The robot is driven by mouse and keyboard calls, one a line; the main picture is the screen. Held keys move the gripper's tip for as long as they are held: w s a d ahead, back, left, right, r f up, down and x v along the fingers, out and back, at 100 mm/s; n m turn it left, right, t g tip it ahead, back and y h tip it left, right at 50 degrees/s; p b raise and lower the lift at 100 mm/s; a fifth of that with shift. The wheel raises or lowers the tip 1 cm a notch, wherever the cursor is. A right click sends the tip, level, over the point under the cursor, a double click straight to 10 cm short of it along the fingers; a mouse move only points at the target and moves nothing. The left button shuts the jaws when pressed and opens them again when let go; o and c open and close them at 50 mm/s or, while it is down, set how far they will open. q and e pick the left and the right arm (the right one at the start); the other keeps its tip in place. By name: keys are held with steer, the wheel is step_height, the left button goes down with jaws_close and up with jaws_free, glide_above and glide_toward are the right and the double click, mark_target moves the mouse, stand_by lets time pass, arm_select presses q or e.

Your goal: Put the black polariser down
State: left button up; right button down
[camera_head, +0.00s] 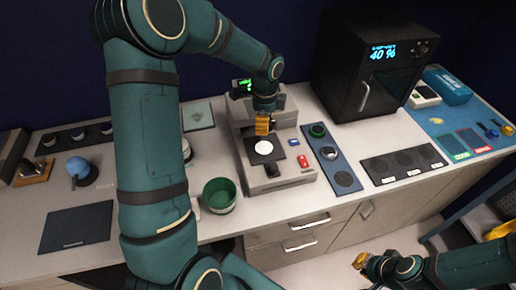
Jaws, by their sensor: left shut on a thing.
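My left gripper (262,126) reaches down over the grey instrument (282,184) in the middle of the counter. Its yellow fingers are together, just behind a white disc (263,147) on the instrument's black square stage (278,155). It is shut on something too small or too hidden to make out. I cannot pick out the black polariser for certain; it may be between those fingers. My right gripper (360,261) is low in front of the counter, away from the instrument. I cannot tell whether its fingers are apart.
A blue-grey strip (345,165) with several round places stands right of the instrument. A black mat (380,171) with dark circles lies further right. A green bowl (219,195) stands at the front left of the instrument. A black oven-like box (345,65) stands behind.

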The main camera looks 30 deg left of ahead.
arm_select(q)
steer(key=shift+f, duration=0.4)
glide_above(263, 148)
step_height(263, 148, down, 5)
steer(key=shift+w+f, duration=0.1)
steer(key=shift+w, duration=0.05)
step_height(263, 148, down, 3)
steer(key=shift+f, duration=0.55)
